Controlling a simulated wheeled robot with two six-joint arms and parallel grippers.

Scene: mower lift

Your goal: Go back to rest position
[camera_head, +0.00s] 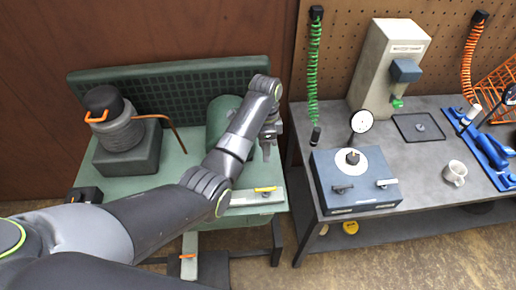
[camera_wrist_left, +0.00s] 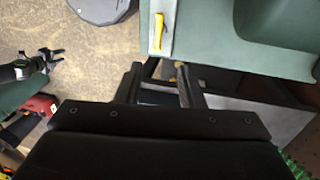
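My left arm reaches across the green bench, and its gripper (camera_head: 268,150) hangs near the bench's right end. In the left wrist view its two fingers (camera_wrist_left: 160,85) stand apart with nothing between them, so it is open and empty. The green bench (camera_head: 150,190) carries a dark engine-like unit (camera_head: 125,150) with an orange handle and a green rounded housing (camera_head: 222,115), partly hidden by my arm. A yellow handle (camera_head: 265,189) is at its front edge and also shows in the wrist view (camera_wrist_left: 158,32). What looks like my right gripper (camera_wrist_left: 54,61) is small at the wrist view's left, jaws apart.
A grey workbench (camera_head: 430,180) stands to the right with a blue box (camera_head: 355,185), a dial gauge (camera_head: 361,122), a press-like stand (camera_head: 385,65), a mug (camera_head: 454,173) and blue tools. A green coiled hose (camera_head: 314,60) hangs between the benches.

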